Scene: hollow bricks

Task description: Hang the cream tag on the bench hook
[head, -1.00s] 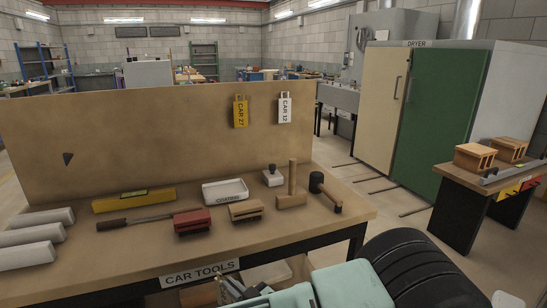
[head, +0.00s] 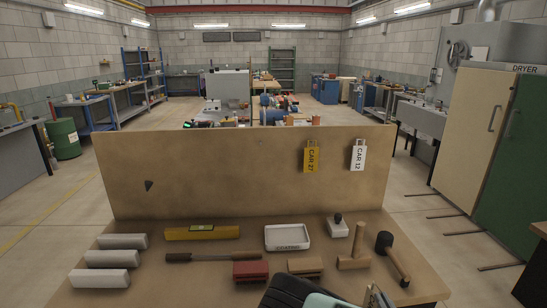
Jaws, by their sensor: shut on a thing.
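My gripper (head: 374,298) shows only in part at the bottom edge, right of the middle, in front of the bench. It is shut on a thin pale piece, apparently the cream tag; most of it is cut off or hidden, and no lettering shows. A small dark hook-like piece (head: 149,185) sits at the left of the bench's upright tan board (head: 230,175). A yellow tag (head: 311,157) reading CAR 27 and a white tag (head: 358,155) reading CAR 12 hang at the board's right. My gripper is well apart from the board.
On the bench top (head: 190,285) lie pale blocks (head: 115,258), a yellow level (head: 202,232), a file (head: 199,257), a white tray (head: 287,238), brushes (head: 252,271) and mallets (head: 392,257). The dryer (head: 500,140) stands right.

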